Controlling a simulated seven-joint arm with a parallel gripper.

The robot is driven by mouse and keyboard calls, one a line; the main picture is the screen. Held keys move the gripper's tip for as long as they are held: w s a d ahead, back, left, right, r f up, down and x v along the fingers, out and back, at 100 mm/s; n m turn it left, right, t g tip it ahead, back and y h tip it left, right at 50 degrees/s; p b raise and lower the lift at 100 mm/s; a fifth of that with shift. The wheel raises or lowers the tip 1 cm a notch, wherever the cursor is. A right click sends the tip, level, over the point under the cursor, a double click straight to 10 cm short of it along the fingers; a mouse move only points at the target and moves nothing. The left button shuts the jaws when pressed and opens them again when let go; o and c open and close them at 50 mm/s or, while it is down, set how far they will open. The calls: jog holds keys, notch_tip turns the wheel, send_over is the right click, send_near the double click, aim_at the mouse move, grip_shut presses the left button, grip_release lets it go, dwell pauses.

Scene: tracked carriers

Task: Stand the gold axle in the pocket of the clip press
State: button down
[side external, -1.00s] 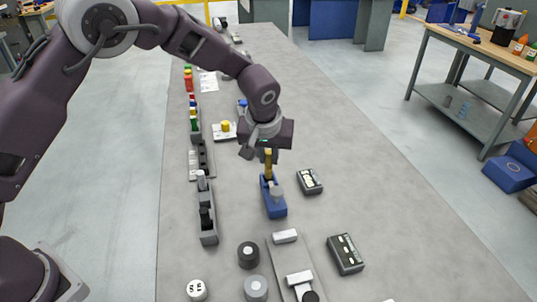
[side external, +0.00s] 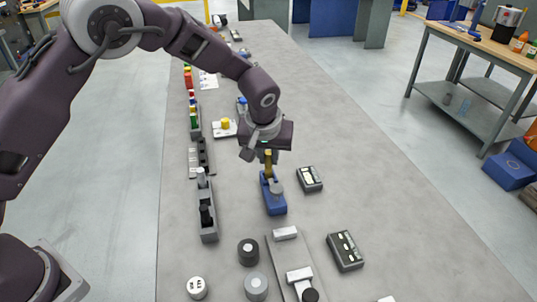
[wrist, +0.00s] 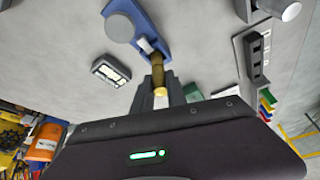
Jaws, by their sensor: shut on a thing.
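The gold axle (side external: 268,162) is held upright in my gripper (side external: 267,153). The axle also shows in the wrist view (wrist: 158,72), between the two grey fingers (wrist: 158,88). The clip press is the blue block (side external: 273,203) with a grey round knob on top; it also shows in the wrist view (wrist: 148,20). The axle's lower end is at the far end of the press, over or in its pocket. I cannot tell how deep it sits, as the pocket is hidden.
A dark box with a pale face (side external: 310,179) stands just right of the press. A grey rack (side external: 207,222) with upright pins stands to the left. A grey plate with pale blocks (side external: 283,262) and dark round pieces (side external: 248,252) lie nearer. Bare tabletop lies further right.

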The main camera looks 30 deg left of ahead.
jog(key=shift+f, duration=0.7)
dwell(0.4)
jog(key=c, duration=0.8)
grip_release()
jog(key=shift+o, duration=0.2)
jog(key=shift+r, duration=3.5)
